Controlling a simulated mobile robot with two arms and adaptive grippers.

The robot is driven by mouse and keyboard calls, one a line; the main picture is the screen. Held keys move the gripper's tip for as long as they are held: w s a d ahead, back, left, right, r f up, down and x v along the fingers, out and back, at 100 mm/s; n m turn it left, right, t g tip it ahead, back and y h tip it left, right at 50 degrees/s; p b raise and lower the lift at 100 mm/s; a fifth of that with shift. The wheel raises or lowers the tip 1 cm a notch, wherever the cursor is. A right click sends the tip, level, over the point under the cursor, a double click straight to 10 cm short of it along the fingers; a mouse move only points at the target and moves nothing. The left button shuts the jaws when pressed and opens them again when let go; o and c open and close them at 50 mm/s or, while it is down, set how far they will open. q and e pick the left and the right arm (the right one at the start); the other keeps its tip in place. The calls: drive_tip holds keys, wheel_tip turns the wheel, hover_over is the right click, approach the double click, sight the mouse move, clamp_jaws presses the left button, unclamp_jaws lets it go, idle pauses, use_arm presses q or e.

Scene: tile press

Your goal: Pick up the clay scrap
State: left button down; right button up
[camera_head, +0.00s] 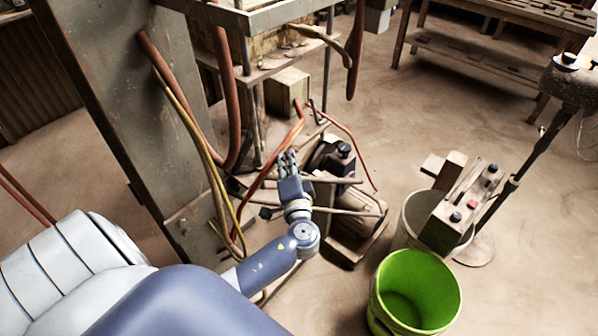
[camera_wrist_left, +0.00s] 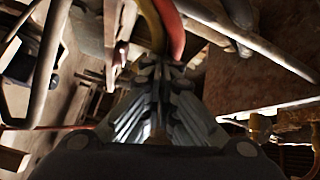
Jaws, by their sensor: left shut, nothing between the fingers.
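My left gripper (camera_head: 288,160) is shut and empty, among the hoses and bars at the foot of the press. In the left wrist view its fingers (camera_wrist_left: 163,68) meet at the middle, with a red hose and a yellow hose just beyond the tips. Small clay-coloured lumps (camera_head: 272,59) lie on the press shelf (camera_head: 250,73), above and behind the gripper. I cannot tell whether one of them is the clay scrap. No clay scrap can be made out at the fingers. My right gripper is not in view.
The grey press column (camera_head: 130,110) stands left of the gripper. A pump unit (camera_head: 345,215) sits to its right. A green bucket (camera_head: 415,290), a white bucket (camera_head: 410,225) and a control box (camera_head: 465,205) stand further right. The floor between the press and the back bench (camera_head: 490,55) is mostly clear.

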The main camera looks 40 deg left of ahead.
use_arm(q)
drive_tip(key=s+d+f+m+t+h+b, duration=0.25)
drive_tip(key=s+d+f+m+h, duration=0.2)
drive_tip(key=d+m, duration=0.3)
drive_tip(key=s+a+p+x, duration=0.1)
drive_tip(key=x, duration=1.1)
drive_tip(key=shift+w+a+t, duration=0.2)
drive_tip(key=shift+a+t, duration=0.15)
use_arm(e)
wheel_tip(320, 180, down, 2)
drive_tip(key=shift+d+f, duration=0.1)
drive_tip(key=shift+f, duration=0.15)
use_arm(q)
drive_tip(key=shift+r, duration=0.1)
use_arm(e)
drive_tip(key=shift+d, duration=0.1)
